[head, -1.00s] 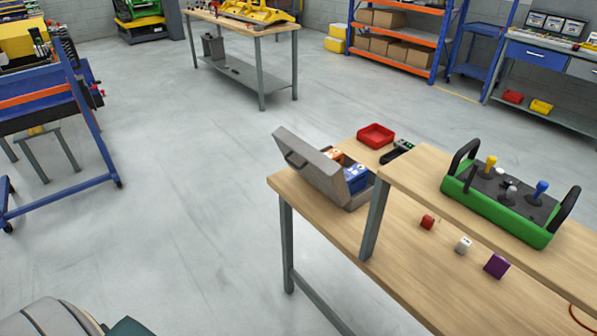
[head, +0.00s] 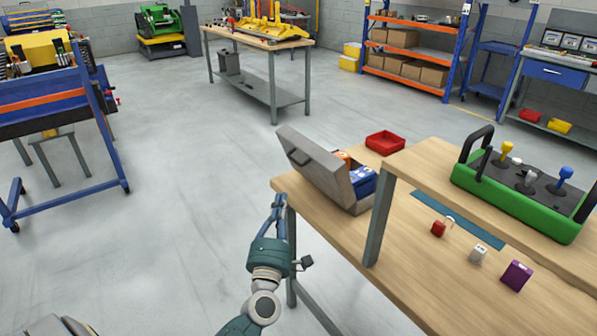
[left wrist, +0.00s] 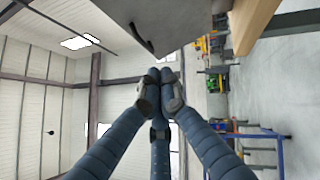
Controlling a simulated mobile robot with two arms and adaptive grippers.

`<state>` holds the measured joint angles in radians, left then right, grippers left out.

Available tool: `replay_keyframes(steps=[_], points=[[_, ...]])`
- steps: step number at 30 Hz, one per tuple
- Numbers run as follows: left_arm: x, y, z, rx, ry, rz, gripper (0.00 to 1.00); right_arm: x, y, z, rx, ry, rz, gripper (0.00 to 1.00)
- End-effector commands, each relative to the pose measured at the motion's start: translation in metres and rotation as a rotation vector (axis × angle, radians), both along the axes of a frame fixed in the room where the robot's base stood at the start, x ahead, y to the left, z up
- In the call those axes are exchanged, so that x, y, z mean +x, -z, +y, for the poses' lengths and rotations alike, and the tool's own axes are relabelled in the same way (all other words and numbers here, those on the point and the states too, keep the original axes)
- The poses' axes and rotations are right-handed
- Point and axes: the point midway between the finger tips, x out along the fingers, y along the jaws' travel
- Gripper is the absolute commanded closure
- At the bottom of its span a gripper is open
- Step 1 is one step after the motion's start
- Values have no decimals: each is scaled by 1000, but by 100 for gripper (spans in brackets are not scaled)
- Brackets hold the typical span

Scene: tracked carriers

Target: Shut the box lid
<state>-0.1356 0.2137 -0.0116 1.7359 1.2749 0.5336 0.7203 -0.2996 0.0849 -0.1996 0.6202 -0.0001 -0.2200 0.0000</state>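A grey box (head: 352,207) stands at the left end of the wooden workbench (head: 330,222). Its lid (head: 318,165) is open and leans up and out over the bench's left edge, with a dark handle on its outer face. Blue and orange items (head: 361,179) show inside the box. My left gripper (head: 279,204) is below and left of the lid, apart from it, beside the bench corner. In the left wrist view its fingers (left wrist: 160,88) meet at the tips with nothing seen between them, and the grey lid (left wrist: 165,18) with its handle is ahead. My right gripper is not in view.
A red tray (head: 385,142) lies behind the box. A raised wooden shelf (head: 425,170) on a grey post stands right of it, bearing a green control box (head: 520,200). Red, white and purple small items (head: 517,275) lie on the bench.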

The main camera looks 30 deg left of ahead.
Motion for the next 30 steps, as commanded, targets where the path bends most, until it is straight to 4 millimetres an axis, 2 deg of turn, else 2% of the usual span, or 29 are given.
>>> replay_keyframes(steps=[13,15,21,30], points=[[81,-25,37,6,0,1,100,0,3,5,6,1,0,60],[91,-30,29,3,2,2,100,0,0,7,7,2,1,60],[108,-37,22,6,2,4,100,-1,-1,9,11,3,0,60],[112,-37,20,6,1,5,100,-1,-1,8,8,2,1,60]])
